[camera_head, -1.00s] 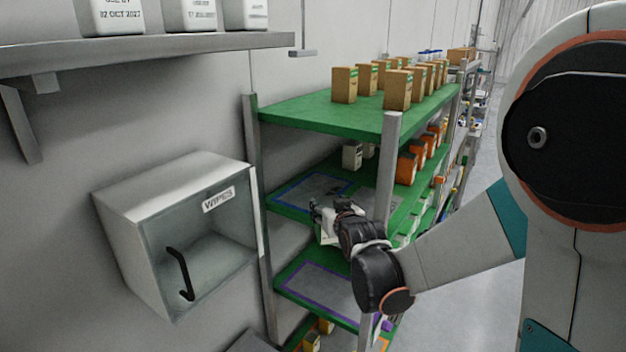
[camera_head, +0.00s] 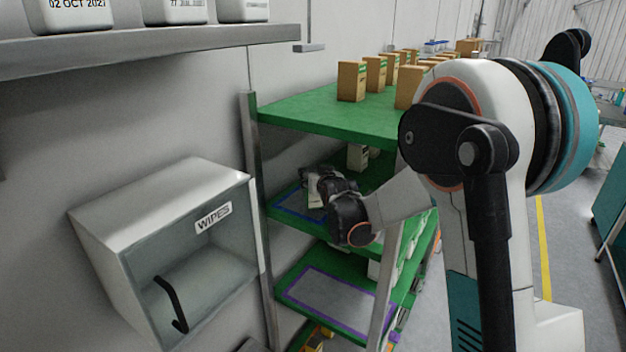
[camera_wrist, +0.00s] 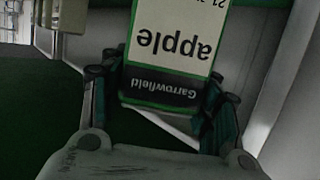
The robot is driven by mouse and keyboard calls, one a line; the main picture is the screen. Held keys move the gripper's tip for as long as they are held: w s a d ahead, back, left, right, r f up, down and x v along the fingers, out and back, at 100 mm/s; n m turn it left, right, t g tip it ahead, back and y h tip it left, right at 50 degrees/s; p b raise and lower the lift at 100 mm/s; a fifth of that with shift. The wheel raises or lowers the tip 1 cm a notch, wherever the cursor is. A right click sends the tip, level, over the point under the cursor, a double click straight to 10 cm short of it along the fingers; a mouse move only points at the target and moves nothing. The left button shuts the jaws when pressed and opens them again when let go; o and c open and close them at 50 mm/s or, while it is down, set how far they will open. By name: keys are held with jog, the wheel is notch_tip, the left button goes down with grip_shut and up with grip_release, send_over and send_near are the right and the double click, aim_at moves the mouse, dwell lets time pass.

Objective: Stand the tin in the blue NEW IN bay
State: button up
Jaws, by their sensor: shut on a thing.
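The tin is a cream, box-like thing with a green edge and a dark band reading "Garrowfield" above the word "apple". In the wrist view the tin (camera_wrist: 172,45) shows upside down between the fingers of my gripper (camera_wrist: 158,95). In the head view my gripper (camera_head: 312,185) is shut on the tin (camera_head: 316,198), over the middle green shelf. The blue-outlined bay (camera_head: 290,208) lies on that shelf, below and beside the gripper, partly hidden by it. I cannot tell whether the tin touches the shelf.
A purple-outlined bay (camera_head: 340,298) lies empty on the shelf below. The top shelf (camera_head: 320,118) carries several brown boxes. A pale carton (camera_head: 357,157) stands behind my gripper. The rack's front post (camera_head: 388,285) stands close to my arm. A WIPES cabinet (camera_head: 165,240) hangs at left.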

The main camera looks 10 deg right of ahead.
jog(key=shift+w, duration=2)
jog(key=f, duration=0.3)
jog(key=shift+w+f, duration=0.2)
jog(key=shift+f, duration=0.05)
jog(key=shift+f, duration=0.2)
jog(key=o, duration=1.5)
jog(key=shift+r, duration=0.15)
